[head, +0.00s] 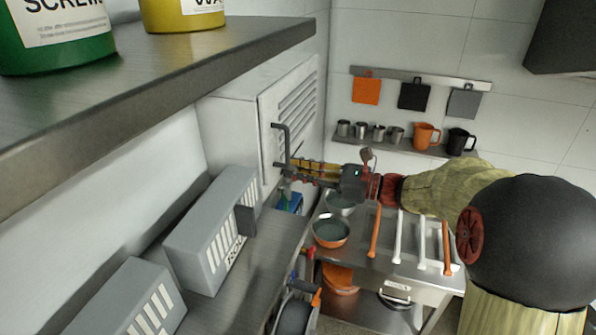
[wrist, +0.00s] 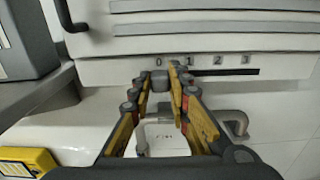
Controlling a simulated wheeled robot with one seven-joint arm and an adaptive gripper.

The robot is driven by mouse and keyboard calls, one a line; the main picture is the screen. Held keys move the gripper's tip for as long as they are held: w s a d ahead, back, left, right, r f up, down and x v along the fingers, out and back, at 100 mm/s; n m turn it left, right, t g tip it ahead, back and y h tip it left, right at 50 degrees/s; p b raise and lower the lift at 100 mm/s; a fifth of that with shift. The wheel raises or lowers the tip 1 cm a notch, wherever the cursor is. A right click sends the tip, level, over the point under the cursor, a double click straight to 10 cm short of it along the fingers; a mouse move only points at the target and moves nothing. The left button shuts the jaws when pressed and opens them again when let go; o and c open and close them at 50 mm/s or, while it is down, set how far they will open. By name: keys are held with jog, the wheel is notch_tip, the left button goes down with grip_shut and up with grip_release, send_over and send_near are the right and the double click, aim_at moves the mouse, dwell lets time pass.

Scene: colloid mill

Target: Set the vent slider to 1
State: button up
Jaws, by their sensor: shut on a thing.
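The vent (head: 289,115) is a white slatted panel on the left wall in the head view. Its lower edge shows in the wrist view (wrist: 230,42), with a dark horizontal slot (wrist: 225,73) under the numbers 0, 1, 2 and 3. The grey slider knob (wrist: 160,82) is at the slot's left end, about under the 0 and left of the 1. My gripper (wrist: 161,80) is shut on the knob, one finger on each side. In the head view my gripper (head: 288,170) reaches the panel's lower edge; the knob is hidden there.
A dark bent handle (head: 283,140) sticks out from the panel's left side. Grey boxes (head: 212,230) stand on the left counter. Pans (head: 330,232) lie on the worktop below my arm. A shelf (head: 160,75) hangs at upper left.

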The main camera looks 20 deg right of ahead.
grip_shut()
jog(key=w+d, duration=0.2)
jog(key=w, duration=0.1)
jog(key=shift+d, duration=0.15)
jog(key=o, duration=0.5)
grip_release()
jog(key=shift+w+d, duration=0.1)
jog(key=shift+w, duration=0.05)
jog(key=shift+o, duration=1.1)
jog(key=v, duration=1.2)
